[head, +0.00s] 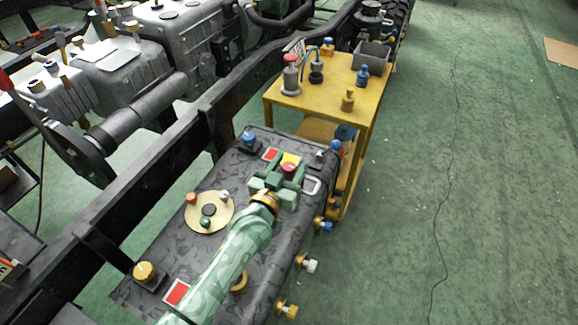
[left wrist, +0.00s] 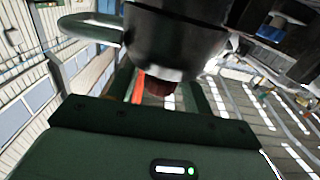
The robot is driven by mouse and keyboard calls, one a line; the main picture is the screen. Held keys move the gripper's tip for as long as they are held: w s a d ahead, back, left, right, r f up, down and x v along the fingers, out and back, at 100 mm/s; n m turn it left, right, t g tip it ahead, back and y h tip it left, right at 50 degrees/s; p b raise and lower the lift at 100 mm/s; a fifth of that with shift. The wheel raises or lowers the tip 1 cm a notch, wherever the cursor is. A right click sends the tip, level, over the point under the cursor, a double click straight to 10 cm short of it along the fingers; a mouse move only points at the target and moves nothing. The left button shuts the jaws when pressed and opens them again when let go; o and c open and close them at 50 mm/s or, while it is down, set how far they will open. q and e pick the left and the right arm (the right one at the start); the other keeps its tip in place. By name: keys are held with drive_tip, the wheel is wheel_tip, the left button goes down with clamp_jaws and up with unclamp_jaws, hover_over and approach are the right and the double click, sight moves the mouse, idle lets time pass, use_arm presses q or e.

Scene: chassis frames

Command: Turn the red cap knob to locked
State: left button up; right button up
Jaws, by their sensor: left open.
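The red cap knob (head: 289,167) is on the dark tank-like box (head: 232,172), near its far end. My left gripper (head: 281,174) is over it, with its green fingers open around or just above the red cap. I cannot tell whether they touch it. In the left wrist view, a dark cylinder (left wrist: 175,42) fills the top, and a dark red piece (left wrist: 158,86) shows between the finger bases. A red label (head: 271,154) and a yellow label (head: 291,159) lie beside the knob. Its pointer or mark is hidden. My right gripper is not in view.
A blue-topped knob (head: 249,138) and a pale handle (head: 313,186) are near my gripper. A tan disc (head: 209,211) with small knobs lies to the left. A yellow table (head: 330,95) with fittings stands beyond. The green floor (head: 480,190) at right is clear.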

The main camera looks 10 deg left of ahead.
use_arm(q)
drive_tip(key=c, duration=1)
drive_tip(key=shift+o, duration=0.2)
